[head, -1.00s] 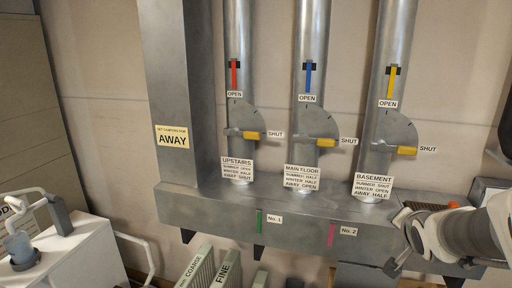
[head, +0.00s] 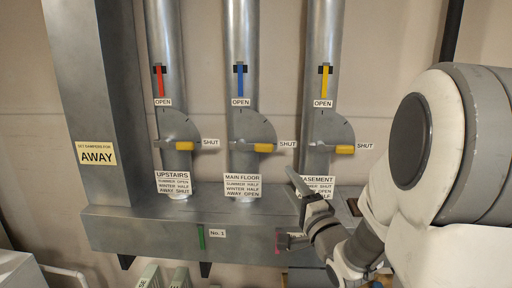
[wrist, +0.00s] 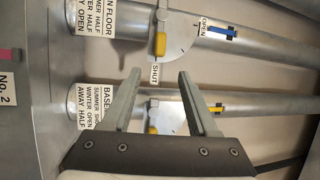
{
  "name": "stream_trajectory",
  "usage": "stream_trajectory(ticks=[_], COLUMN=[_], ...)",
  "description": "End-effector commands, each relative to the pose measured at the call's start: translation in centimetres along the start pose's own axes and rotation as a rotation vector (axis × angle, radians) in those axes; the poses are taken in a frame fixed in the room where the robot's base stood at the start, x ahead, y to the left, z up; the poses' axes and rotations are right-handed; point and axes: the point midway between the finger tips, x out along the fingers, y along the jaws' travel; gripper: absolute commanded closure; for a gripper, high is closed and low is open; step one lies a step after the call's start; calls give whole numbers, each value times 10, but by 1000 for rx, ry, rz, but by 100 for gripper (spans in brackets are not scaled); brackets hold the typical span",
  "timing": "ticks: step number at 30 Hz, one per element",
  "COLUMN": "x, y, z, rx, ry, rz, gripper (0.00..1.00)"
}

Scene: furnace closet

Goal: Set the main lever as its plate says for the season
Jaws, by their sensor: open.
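The season sign (head: 97,153) on the left duct reads "SET DAMPERS FOR AWAY". The main floor plate (head: 242,185) reads summer half, winter half, away open. Above it the main floor lever (head: 263,148), with a yellow grip, points right at SHUT on its dial; it also shows in the wrist view (wrist: 160,44). My gripper (head: 297,188) is open and empty, in front of the lower edge of the basement pipe, right of the main floor plate. In the wrist view my gripper (wrist: 158,78) has its fingers apart, the main floor lever beyond them and touching neither.
The upstairs lever (head: 184,146) and basement lever (head: 344,149) also point right at SHUT. The basement plate (head: 318,184) is partly hidden by my gripper. The horizontal duct (head: 140,225) runs below, with a green No. 1 tab (head: 201,236).

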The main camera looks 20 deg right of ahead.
Motion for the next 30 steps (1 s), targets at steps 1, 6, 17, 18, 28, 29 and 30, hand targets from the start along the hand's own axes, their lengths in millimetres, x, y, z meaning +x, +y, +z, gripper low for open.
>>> stream_trajectory(ticks=[1, 6, 17, 18, 28, 29, 30], x=[4, 20, 87, 95, 152, 155, 159], y=[-3, -5, 0, 0, 0, 0, 0], z=[0, 0, 1, 1, 1, 1, 0], rx=[2, 2, -1, -2, -2, -2, -3], ry=[-1, -3, -2, -2, -1, -1, 0], rz=[1, 3, 1, 0, 2, 2, 1], gripper=[40, 40, 40, 40, 40, 40, 40])
